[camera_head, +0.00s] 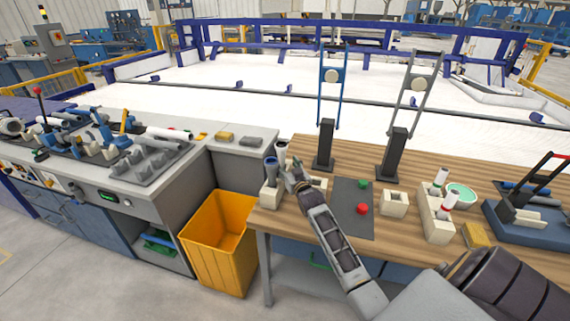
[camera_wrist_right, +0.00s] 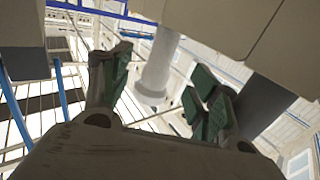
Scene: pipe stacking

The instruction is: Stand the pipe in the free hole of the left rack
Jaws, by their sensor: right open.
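The left rack (camera_head: 267,197) is a cream block at the left front corner of the wooden table. A blue-grey pipe (camera_head: 271,170) stands upright in it. A lighter pipe (camera_head: 281,151) shows just behind, beside my right gripper (camera_head: 291,168); its lower part is hidden. In the right wrist view, the pale pipe (camera_wrist_right: 160,65) with a wider end lies between the green-padded fingers of my right gripper (camera_wrist_right: 163,95). Gaps show on both sides of it. Its other end meets a cream block (camera_wrist_right: 215,22). My left gripper is not in view.
A small cream block (camera_head: 394,204), a dark mat (camera_head: 352,210) with green and red buttons, and two dark stands (camera_head: 325,146) share the table. A yellow bin (camera_head: 219,245) stands left of it.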

